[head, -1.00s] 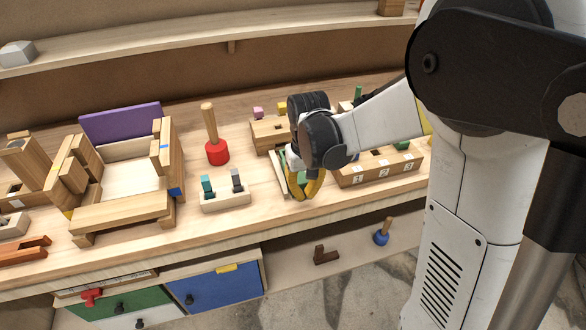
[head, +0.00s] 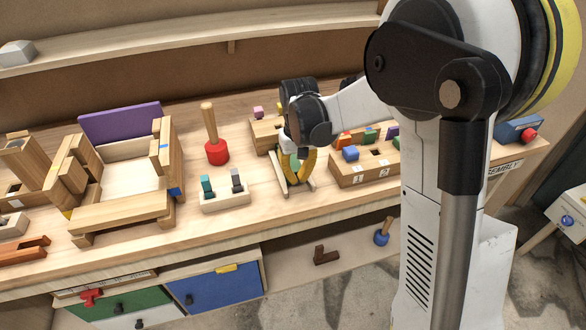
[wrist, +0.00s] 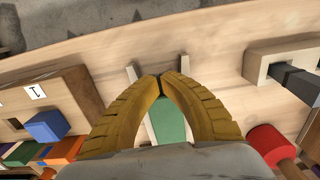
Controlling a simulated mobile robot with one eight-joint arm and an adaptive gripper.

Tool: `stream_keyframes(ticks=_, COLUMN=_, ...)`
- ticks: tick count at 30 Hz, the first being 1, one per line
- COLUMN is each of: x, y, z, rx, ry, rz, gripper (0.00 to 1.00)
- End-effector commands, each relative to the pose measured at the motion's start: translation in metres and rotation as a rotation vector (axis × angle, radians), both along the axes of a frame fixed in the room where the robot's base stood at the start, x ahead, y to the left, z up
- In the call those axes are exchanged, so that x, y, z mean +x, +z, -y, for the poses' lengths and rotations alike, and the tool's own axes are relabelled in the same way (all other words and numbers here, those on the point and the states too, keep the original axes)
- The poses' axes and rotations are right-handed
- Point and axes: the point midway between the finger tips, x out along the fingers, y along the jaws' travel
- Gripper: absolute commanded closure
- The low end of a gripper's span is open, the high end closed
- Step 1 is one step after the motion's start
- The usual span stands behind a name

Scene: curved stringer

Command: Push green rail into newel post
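The green rail (wrist: 170,122) shows in the wrist view between my gripper's two yellow fingers, lying between two pale wooden strips (wrist: 133,73). In the head view my gripper (head: 297,182) is low over the strips (head: 278,178), and its fingers mostly hide the rail. In the wrist view my gripper (wrist: 160,80) has its fingertips together, with the fingers arched. The green shows through the arch, so the tips do not look clamped around it. I cannot tell whether they touch it. I cannot clearly make out the newel post or its joint with the rail.
A numbered wooden block with coloured pieces (head: 350,178) stands close right of my gripper. A red-based peg (head: 217,151) and a small holder with grey and teal pieces (head: 224,202) stand to the left. A wooden block (head: 263,134) is behind. The bench front edge is near.

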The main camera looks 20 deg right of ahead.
Motion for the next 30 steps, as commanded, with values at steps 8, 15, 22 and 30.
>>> stream_keyframes(ticks=8, x=0.017, y=0.0, z=0.0, rx=0.0, ry=0.0, rz=0.0, gripper=1.0)
stream_keyframes(ticks=15, x=0.032, y=0.0, z=0.0, rx=0.0, ry=0.0, rz=0.0, gripper=1.0)
stream_keyframes(ticks=22, x=0.038, y=0.0, z=0.0, rx=0.0, ry=0.0, rz=0.0, gripper=1.0)
stream_keyframes(ticks=30, x=0.033, y=0.0, z=0.0, rx=0.0, ry=0.0, rz=0.0, gripper=1.0)
